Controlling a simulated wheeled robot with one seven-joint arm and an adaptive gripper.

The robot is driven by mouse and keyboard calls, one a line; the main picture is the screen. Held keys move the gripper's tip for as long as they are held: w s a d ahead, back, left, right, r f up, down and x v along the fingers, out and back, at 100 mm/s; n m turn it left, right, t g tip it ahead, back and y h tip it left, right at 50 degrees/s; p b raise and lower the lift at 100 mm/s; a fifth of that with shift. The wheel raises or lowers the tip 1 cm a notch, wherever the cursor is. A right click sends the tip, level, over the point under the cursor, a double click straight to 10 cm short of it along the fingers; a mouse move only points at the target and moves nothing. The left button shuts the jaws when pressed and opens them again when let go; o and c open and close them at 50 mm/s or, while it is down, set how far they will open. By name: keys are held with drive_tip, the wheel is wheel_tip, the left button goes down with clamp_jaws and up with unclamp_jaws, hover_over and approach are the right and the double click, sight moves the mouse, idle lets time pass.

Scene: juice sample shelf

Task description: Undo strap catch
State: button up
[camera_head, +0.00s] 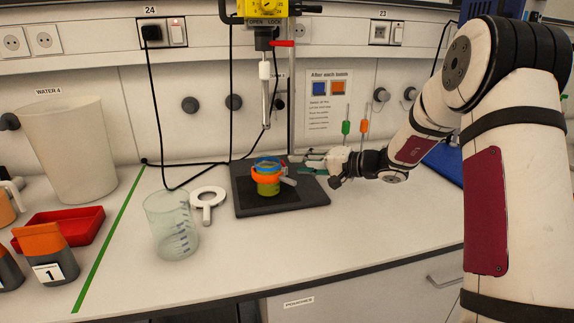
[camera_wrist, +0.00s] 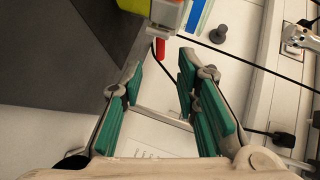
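A small cup (camera_head: 268,188) of yellow-green contents stands on the dark stand plate (camera_head: 308,198) in the head view. It has a blue rim, an orange strap (camera_head: 266,177) around it and a grey catch (camera_head: 289,181) on its right side. My gripper (camera_head: 306,163) is just right of and behind the cup, apart from it. In the wrist view my gripper (camera_wrist: 160,72) has its green fingers spread with nothing held. A red tab (camera_wrist: 160,48) shows just beyond the fingertips.
The mixer head (camera_head: 262,10) with its hanging shaft is above the plate. A white ring-shaped tool (camera_head: 207,200) and clear beaker (camera_head: 172,226) stand left. Green and orange tools (camera_head: 346,127) hang behind my gripper. The front right counter (camera_head: 370,235) is clear.

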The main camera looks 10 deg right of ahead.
sight(284, 166)
drive_tip(key=x, duration=0.5)
drive_tip(key=shift+w+a+f, duration=0.1)
drive_tip(key=shift+w+a, duration=0.15)
drive_tip(key=shift+c, duration=0.3)
clamp_jaws()
